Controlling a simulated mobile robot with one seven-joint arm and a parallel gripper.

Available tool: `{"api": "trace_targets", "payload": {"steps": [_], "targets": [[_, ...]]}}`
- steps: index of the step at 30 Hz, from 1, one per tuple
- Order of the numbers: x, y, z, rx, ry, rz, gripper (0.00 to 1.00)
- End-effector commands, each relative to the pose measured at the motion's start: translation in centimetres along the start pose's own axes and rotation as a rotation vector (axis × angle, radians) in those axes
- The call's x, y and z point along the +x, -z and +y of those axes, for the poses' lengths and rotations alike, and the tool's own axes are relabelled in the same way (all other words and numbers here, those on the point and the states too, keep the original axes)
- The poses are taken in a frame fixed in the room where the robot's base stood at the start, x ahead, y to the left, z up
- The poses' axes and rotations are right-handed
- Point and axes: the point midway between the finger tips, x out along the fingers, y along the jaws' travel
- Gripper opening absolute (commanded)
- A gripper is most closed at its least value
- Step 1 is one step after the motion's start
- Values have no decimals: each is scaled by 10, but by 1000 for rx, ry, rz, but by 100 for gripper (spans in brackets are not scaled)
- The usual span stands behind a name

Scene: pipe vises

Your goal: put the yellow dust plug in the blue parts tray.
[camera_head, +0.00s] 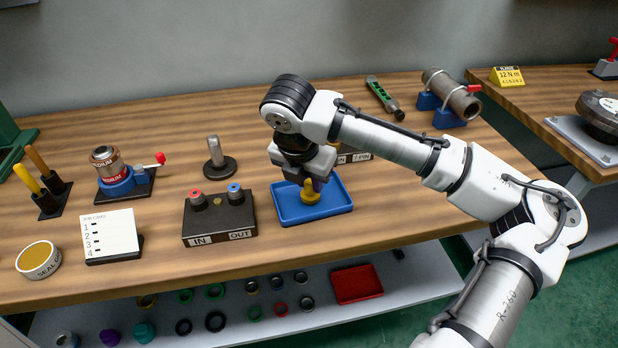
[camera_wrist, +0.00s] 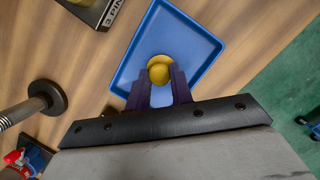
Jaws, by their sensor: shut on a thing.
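The yellow dust plug (camera_head: 311,193) is at my gripper's fingertips, over the blue parts tray (camera_head: 285,219). In the wrist view the yellow plug (camera_wrist: 159,70) sits between the ends of the two purple fingers, with the blue tray (camera_wrist: 200,45) behind it. My gripper (camera_head: 315,184) is shut on the plug and points down over the tray. It also shows in the wrist view (camera_wrist: 158,84). I cannot tell whether the plug touches the tray floor. The tray shows no other thing inside it.
A dark IN/OUT box (camera_head: 219,219) with red and blue caps stands close left of the tray. A post on a round base (camera_head: 215,160) stands behind it. A PIN-labelled block (camera_head: 355,154) is behind the tray, partly hidden by my arm. The bench front edge is near.

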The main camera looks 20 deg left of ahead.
Motion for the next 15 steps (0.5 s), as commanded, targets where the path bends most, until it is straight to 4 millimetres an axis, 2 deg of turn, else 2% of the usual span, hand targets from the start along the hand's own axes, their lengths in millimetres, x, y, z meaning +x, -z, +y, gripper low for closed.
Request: {"api": "trace_targets", "payload": {"steps": [5, 6, 11, 15], "targets": [[3, 1, 0, 0, 0, 1, 0], [3, 1, 0, 0, 0, 1, 24], [2, 1, 0, 0, 1, 0, 44], [2, 1, 0, 0, 1, 0, 44]]}}
